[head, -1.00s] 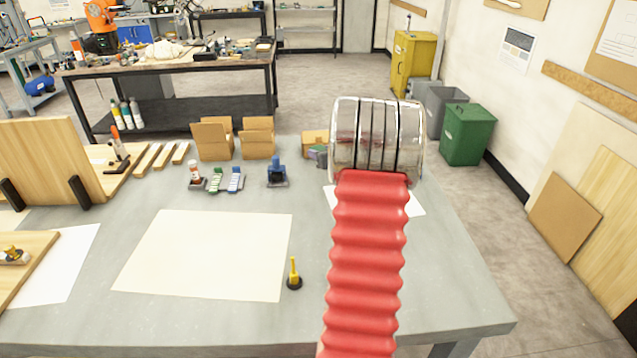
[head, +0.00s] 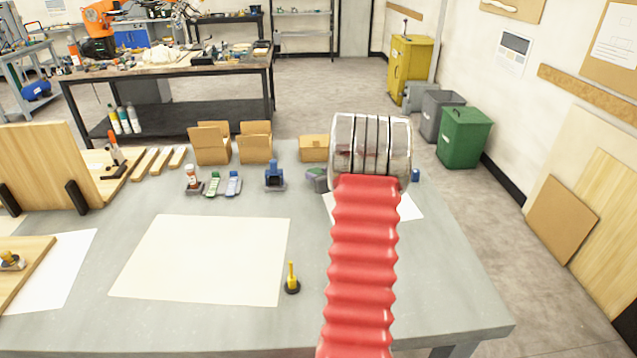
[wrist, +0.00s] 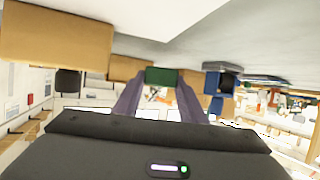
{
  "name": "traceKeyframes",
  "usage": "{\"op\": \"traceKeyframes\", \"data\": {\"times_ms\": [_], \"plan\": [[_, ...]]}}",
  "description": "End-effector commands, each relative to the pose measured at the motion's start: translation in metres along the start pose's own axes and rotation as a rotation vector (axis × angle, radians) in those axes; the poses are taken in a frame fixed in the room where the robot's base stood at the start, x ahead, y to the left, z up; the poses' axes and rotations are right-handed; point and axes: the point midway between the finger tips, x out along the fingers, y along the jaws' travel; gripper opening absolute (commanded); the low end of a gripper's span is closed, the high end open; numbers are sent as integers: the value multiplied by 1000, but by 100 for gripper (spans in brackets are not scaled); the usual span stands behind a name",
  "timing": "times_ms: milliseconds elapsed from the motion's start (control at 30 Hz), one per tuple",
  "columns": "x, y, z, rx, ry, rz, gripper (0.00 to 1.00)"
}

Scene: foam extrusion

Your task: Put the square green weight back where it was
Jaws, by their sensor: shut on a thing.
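The green weight (wrist: 161,76) shows in the wrist view between the tips of the two purple fingers of my gripper (wrist: 160,84). My gripper is shut on it. The table top fills the upper part of this view, which looks upside down. In the head view my red ribbed arm and its clear, banded joint hide most of the gripper. A small purple and greyish patch just left of the joint seems to be the finger end, near the small cardboard box. I cannot tell from these views whether the weight touches the table.
A blue stand (head: 275,177) is left of my arm. Small blue and green items (head: 213,184) and a white-red bottle (head: 192,178) stand farther left. Cardboard boxes (head: 255,145) line the back. A yellow-handled tool (head: 292,280) stands beside a large cream sheet (head: 203,260). A white sheet (head: 411,207) lies right.

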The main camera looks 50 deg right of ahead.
Motion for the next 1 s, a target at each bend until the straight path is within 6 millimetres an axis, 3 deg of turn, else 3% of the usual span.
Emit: {"op": "traceKeyframes", "data": {"times_ms": [200,600,633,900,1000], "plan": [[10,0,24,2,0,0,0],[11,0,27,1,2,0,0],[12,0,29,2,-1,0,38],[12,0,28,1,-1,0,56],[12,0,28,1,-1,0,56]]}}
